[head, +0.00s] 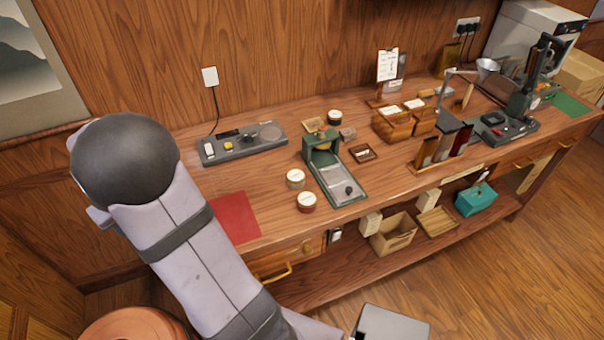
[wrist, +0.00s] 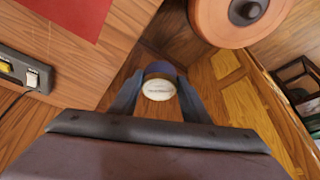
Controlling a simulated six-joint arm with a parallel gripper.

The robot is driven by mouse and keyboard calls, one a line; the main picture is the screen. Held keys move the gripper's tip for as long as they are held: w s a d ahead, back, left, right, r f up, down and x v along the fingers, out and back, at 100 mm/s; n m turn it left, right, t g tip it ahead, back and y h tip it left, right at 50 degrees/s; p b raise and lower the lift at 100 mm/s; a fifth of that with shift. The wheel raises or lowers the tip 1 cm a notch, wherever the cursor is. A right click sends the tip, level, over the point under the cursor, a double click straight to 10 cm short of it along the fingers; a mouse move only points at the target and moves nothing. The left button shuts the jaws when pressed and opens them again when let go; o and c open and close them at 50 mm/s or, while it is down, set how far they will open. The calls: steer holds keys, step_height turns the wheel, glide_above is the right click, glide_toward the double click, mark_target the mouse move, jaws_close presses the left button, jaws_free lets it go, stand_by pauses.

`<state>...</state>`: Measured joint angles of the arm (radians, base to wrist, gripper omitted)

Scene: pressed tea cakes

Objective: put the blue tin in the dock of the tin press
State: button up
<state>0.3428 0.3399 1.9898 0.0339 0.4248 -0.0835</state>
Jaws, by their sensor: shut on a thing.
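In the wrist view my gripper (wrist: 158,92) is shut on the blue tin (wrist: 160,68), a round tin with a pale labelled lid facing the camera. The tin is between the two fingers, off the table's edge. In the head view neither the tin nor my gripper shows; my arm fills the left. A green device (head: 320,181) with a flat metal plate and a dark knob stands mid-table; a dark lever device (head: 519,112) stands at the far right. I cannot tell for certain which is the tin press, and no dock is clear.
Round tins (head: 296,178), (head: 307,202) stand left of the green device, a dark one (head: 335,117) behind it. A grey panel (head: 243,146) lies at the back left. A red mat (head: 235,217) is clear. Wooden boxes (head: 392,126) stand right. A round terracotta top (wrist: 222,22) is near my gripper.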

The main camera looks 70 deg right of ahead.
steer(key=s+a, duration=0.1)
steer(key=a, duration=0.4)
steer(key=s+d+r+m+g+h, duration=0.1)
steer(key=s+d+m, duration=0.25)
steer(key=d, duration=0.65)
steer(key=s+d+m+h, duration=0.1)
steer(key=s+d+m, duration=0.3)
steer(key=d, duration=0.6)
steer(key=s+d+r+m+g+h, duration=0.15)
steer(key=s+d, duration=0.35)
steer(key=d, duration=0.5)
steer(key=s+d+r+m+g, duration=0.1)
steer(key=s+d+m, duration=0.3)
steer(key=s+d, duration=0.65)
steer(key=s+d+m+g, duration=0.2)
steer(key=s+d+m, duration=0.3)
steer(key=s, duration=1)
steer(key=shift+n+t, duration=0.25)
steer(key=shift+n, duration=0.25)
steer(key=shift+w+d+f+p, duration=0.15)
steer(key=shift+f+p, duration=0.5)
steer(key=shift+f, duration=1.75)
steer(key=shift+w+d+f+p, duration=0.15)
steer(key=shift+f+p, duration=0.5)
steer(key=shift+f, duration=1.75)
steer(key=shift+s, duration=0.1)
